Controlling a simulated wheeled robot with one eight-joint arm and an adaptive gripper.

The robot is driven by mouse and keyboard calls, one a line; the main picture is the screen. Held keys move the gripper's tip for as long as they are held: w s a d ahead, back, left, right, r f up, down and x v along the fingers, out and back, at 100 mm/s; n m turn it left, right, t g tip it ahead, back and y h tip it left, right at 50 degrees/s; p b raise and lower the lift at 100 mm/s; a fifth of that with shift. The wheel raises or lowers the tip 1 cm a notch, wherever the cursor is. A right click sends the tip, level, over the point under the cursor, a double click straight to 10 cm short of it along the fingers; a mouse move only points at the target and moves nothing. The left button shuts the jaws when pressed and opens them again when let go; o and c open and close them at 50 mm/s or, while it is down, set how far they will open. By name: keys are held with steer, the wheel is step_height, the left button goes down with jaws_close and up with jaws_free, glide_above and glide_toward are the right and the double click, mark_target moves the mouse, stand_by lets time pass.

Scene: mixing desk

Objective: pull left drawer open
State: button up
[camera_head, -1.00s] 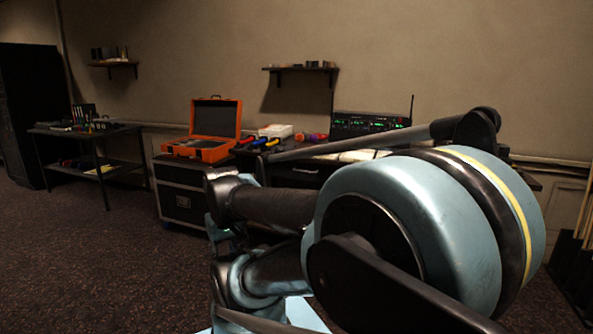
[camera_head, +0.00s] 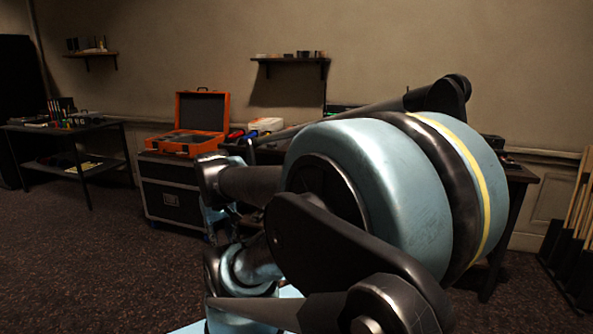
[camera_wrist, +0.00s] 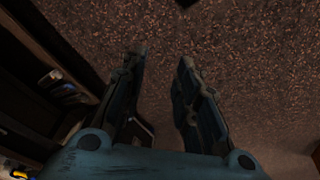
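The desk (camera_head: 520,172) stands behind my arm in the head view, and my arm hides most of its front. I cannot make out the left drawer there. In the wrist view my gripper (camera_wrist: 161,58) is open, with its two fingers apart over the carpet and nothing seen between their tips. Dark furniture (camera_wrist: 50,35) lies left of the fingers, with a shadowed recess holding a few small pale and bluish items (camera_wrist: 62,86). I cannot tell whether this recess is a drawer. The fingers appear apart from it.
A black wheeled case (camera_head: 172,200) stands left of the desk, with an open orange toolbox (camera_head: 200,125) on it. A side table (camera_head: 70,128) is at far left. Wooden poles in a rack (camera_head: 570,230) stand at far right. Carpet is clear at left.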

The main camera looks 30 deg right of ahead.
steer(key=w+d+r+n+t+h, duration=0.1)
steer(key=w+d+r+t+h, duration=0.15)
steer(key=w+d, duration=1.05)
steer(key=w+d+r+n+t+h, duration=0.15)
steer(key=w+d+r+h, duration=0.25)
steer(key=w+d, duration=0.85)
steer(key=w+d+f+n+t+h, duration=0.1)
steer(key=w+d+f, duration=0.3)
steer(key=w+d, duration=0.4)
steer(key=w+d+f+n+t+h, duration=0.1)
steer(key=w+d+f, duration=0.3)
steer(key=w+d, duration=0.5)
steer(key=w+d+f+n+t+h, duration=0.1)
steer(key=w+d+f+n+h, duration=0.1)
steer(key=w+d, duration=0.7)
steer(key=shift+w+d+f+n+h, duration=0.1)
steer(key=shift+d+f+n, duration=0.2)
steer(key=shift+d, duration=0.75)
steer(key=shift+w+d+f+n+h, duration=0.15)
steer(key=shift+d+f, duration=0.25)
steer(key=shift+d, duration=0.6)
steer(key=shift+d+f+n, duration=0.2)
steer(key=shift+d+f, duration=0.15)
steer(key=shift+d, duration=0.7)
jaws_close()
